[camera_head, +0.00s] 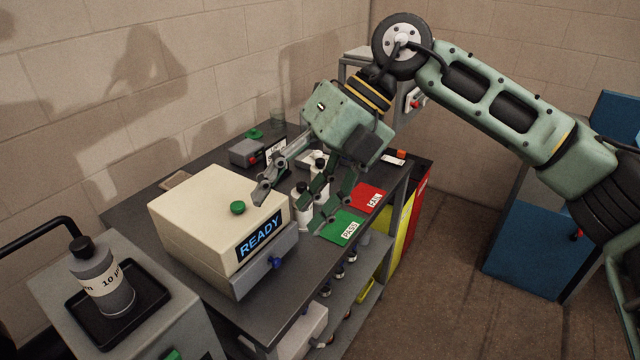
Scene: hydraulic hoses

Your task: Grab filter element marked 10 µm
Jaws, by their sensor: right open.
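A grey bottle-shaped item with a black cap and a pale label reading "10 µ" (104,283) stands upright in a black tray (150,291) at the lower left. The rest of its label curves out of sight. My right gripper (293,203) is open above the dark bench, beside the READY box and far to the right of the marked item. White bottles (302,215) show partly behind its fingers. I cannot tell whether the fingers touch them. My left gripper is not in view.
A cream box with a READY display (259,238) and green button stands on the dark bench (290,316). Green PASS (341,228) and red FAIL (368,197) cards lie on the right. Open floor lies right of the bench.

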